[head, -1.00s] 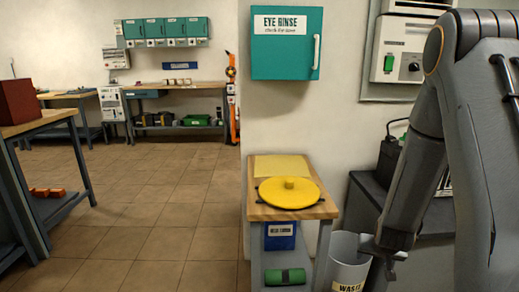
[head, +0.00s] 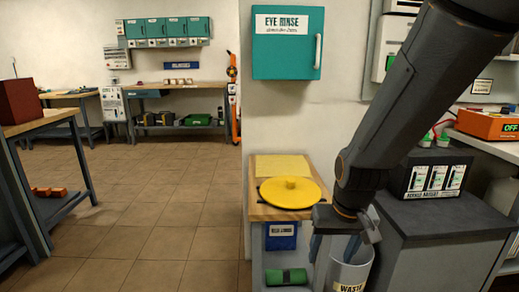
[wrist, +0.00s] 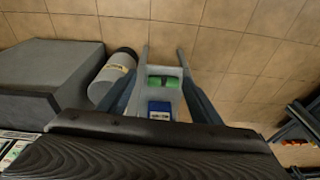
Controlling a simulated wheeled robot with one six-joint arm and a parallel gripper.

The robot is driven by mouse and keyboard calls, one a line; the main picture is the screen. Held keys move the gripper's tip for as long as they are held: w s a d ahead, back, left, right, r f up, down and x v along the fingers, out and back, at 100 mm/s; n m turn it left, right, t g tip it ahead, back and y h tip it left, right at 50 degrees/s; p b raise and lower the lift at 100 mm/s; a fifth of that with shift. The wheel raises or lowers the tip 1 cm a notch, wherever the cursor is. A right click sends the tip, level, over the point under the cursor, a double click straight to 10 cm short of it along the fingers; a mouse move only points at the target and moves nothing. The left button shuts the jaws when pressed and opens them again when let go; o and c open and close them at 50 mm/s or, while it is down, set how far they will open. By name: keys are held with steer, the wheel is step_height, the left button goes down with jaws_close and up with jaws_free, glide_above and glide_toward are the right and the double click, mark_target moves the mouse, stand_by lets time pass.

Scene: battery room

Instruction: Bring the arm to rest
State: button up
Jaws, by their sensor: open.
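My gripper (head: 332,248) hangs below my dark arm at the right of the head view, its fingers pointing down. It is in front of the right end of the small wooden-topped stand (head: 262,212) and by the rim of the grey waste bin (head: 352,272). In the wrist view, my gripper (wrist: 162,92) has its fingers spread apart with nothing held between them. Beyond them are a blue box (wrist: 159,110) and a green roll (wrist: 165,82).
A yellow round lid (head: 290,192) lies on the stand. A dark grey cabinet (head: 440,215) with a black labelled unit (head: 435,178) stands right of the bin. The teal eye rinse cabinet (head: 287,60) hangs above. Open tiled floor (head: 150,220) lies to the left.

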steer(key=s+a+r+n+g, duration=0.1)
steer(key=s+a+r, duration=0.15)
steer(key=s, duration=0.45)
steer(key=s+a+r+n+g, duration=0.1)
steer(key=s+a+r+g, duration=0.1)
steer(key=s+r, duration=0.35)
steer(key=s+d+r+m+p, duration=0.1)
steer(key=d+r+p, duration=0.4)
steer(key=p, duration=0.8)
steer(key=shift+s+d+m+p, duration=0.25)
steer(key=shift+d+m+p, duration=0.15)
steer(key=shift+d, duration=0.45)
steer(key=shift+c, duration=0.3)
